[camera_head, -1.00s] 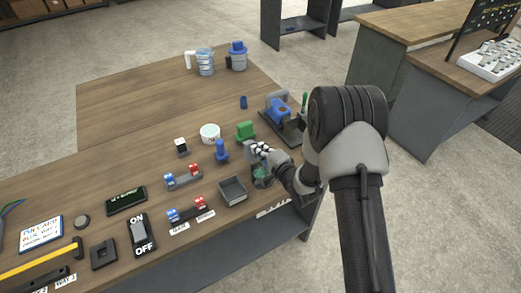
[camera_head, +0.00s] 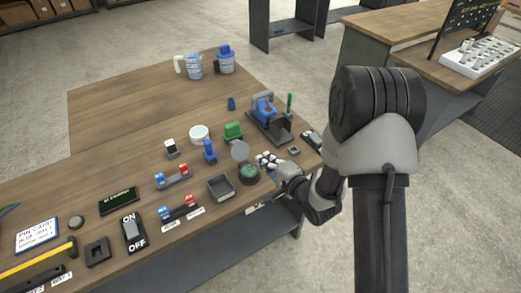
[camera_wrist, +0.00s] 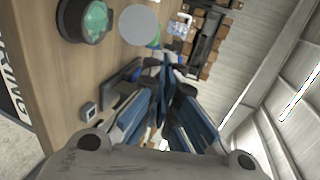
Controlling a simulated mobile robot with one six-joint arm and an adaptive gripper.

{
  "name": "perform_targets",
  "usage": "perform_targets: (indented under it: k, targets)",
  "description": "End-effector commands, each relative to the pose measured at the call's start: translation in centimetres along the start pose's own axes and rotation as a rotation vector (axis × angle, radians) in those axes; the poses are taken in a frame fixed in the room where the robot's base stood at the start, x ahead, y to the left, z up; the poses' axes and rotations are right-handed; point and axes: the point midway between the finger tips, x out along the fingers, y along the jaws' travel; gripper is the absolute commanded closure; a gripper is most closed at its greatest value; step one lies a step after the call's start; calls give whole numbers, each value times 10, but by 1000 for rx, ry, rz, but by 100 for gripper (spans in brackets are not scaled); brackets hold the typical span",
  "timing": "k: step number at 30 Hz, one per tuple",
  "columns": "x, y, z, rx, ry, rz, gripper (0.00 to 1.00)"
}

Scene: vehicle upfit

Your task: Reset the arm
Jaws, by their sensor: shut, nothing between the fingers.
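My gripper (camera_head: 268,161) is at the right part of the wooden workbench (camera_head: 130,88), just right of a round dark pot with green contents (camera_head: 249,175). It is shut and holds nothing. In the wrist view, my gripper (camera_wrist: 168,85) has its blue-grey fingers together, pointing toward the far side of the bench and the room. The pot shows in the wrist view (camera_wrist: 97,20) at the upper left, apart from the fingers. My arm comes in from the right side of the head view.
A grey disc (camera_head: 239,151) stands by the pot. A grey tray (camera_head: 221,188), a green block (camera_head: 233,131), a blue piece (camera_head: 209,151) and a blue-and-grey press-like device (camera_head: 268,115) are close by.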

Motion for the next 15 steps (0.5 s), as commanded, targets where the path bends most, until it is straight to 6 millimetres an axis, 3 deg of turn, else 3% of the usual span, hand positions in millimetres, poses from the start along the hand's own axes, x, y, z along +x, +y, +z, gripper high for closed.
perform_targets:
  k: [8,11,15]
  targets:
    - [-5,-7,-6,-53,19,22,100]
    - [-11,-21,-21,-170,65,82,100]
    - [-38,-46,-50,-394,148,232,100]
